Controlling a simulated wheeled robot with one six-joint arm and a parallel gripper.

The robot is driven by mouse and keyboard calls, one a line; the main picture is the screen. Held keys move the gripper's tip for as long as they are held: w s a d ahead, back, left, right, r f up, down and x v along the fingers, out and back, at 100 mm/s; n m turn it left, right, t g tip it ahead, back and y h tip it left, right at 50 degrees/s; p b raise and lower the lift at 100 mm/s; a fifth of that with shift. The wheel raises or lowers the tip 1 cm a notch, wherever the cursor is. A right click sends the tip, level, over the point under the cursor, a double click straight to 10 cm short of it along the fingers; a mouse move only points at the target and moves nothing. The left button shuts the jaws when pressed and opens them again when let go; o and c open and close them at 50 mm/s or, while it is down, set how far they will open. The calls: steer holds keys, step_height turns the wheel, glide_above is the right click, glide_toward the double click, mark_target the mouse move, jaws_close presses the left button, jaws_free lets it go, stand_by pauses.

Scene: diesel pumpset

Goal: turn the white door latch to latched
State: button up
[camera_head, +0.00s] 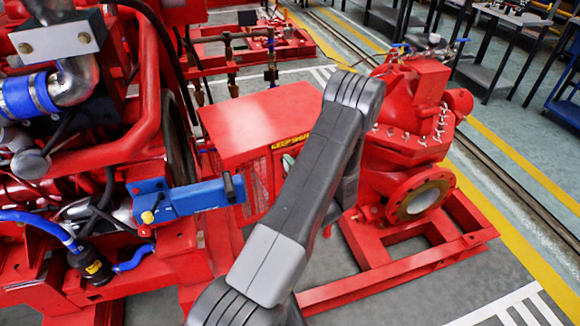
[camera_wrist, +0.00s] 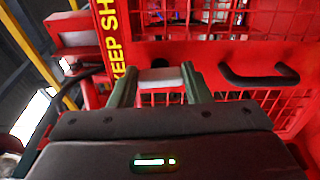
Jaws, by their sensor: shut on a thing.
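The white latch (camera_wrist: 160,76) shows in the wrist view as a pale block between my fingertips. It is on a red mesh door (camera_wrist: 225,55) with a yellow "KEEP SHUT" label (camera_wrist: 109,32). My gripper (camera_wrist: 160,82) is shut on the latch, with one grey-green finger on each side. The fingers and the gripper body hide part of the latch, so I cannot tell its turn. In the head view my arm covers the latch, and the red mesh guard (camera_head: 262,180) shows beside the arm.
A black door handle (camera_wrist: 258,78) stands out to the right of my gripper. In the head view, a blue lever box (camera_head: 190,198) is left of the guard and a red pump (camera_head: 410,130) is right of my arm. The red base frame (camera_head: 410,260) lies below.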

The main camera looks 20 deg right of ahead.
steer(key=shift+m, duration=0.4)
steer(key=o, duration=1)
steer(key=shift+s, duration=0.15)
steer(key=s, duration=0.4)
steer(key=s+d, duration=0.1)
steer(key=s, duration=0.4)
steer(key=s+d, duration=0.1)
steer(key=s, duration=0.3)
steer(key=shift+s+b, duration=0.2)
steer(key=shift+b, duration=0.1)
steer(key=shift+w, duration=0.15)
